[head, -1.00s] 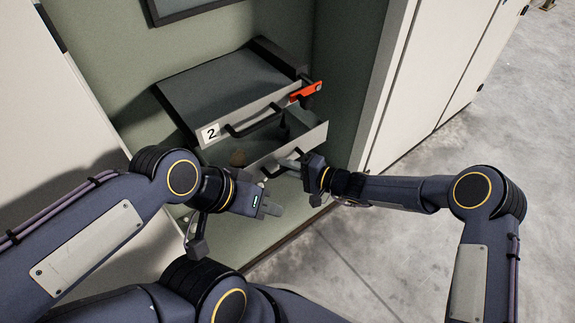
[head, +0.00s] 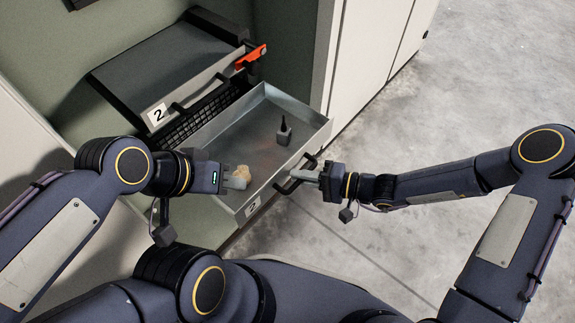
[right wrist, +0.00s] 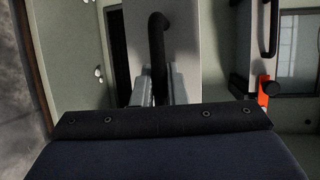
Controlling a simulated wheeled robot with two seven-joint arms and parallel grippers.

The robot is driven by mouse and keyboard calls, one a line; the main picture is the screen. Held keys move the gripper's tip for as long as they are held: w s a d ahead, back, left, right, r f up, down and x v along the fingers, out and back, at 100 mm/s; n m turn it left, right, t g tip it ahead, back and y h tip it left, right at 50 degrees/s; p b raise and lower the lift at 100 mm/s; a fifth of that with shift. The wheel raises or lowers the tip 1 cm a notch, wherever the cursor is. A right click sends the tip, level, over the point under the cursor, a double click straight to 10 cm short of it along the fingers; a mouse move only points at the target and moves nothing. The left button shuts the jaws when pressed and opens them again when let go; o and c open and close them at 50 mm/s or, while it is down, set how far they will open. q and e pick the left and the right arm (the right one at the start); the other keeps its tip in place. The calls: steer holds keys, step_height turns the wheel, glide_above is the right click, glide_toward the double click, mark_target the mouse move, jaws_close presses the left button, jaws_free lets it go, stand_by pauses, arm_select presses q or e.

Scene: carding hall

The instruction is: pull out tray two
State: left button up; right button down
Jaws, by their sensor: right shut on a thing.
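A grey metal tray (head: 225,142) stands well out of the cabinet below a dark-topped unit marked "2" (head: 157,114). A small label (head: 252,208) on the tray's front is hard to read. My right gripper (head: 300,180) is shut on the tray's black handle (head: 288,188). In the right wrist view, the handle (right wrist: 158,50) stands between the two fingers (right wrist: 161,88). My left gripper (head: 238,181) is over the tray's near left corner, close to a tan lump (head: 241,173). Its finger gap does not show clearly, nor whether it touches the lump.
A small grey block with a black stem (head: 284,133) stands in the tray. A red latch (head: 250,57) is at the upper unit's right corner. A pale cabinet panel (head: 375,60) stands to the right. The concrete floor (head: 450,110) at right is clear.

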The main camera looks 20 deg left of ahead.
steer(key=shift+s+d, duration=0.3)
steer(key=shift+d, duration=0.45)
steer(key=c, duration=1.5)
jaws_free()
steer(key=shift+o, duration=0.2)
steer(key=d+r+p, duration=0.1)
steer(key=d+p, duration=0.1)
steer(key=d, duration=0.5)
steer(key=shift+d+r, duration=0.15)
steer(key=shift+d, duration=0.2)
steer(key=shift+r, duration=0.1)
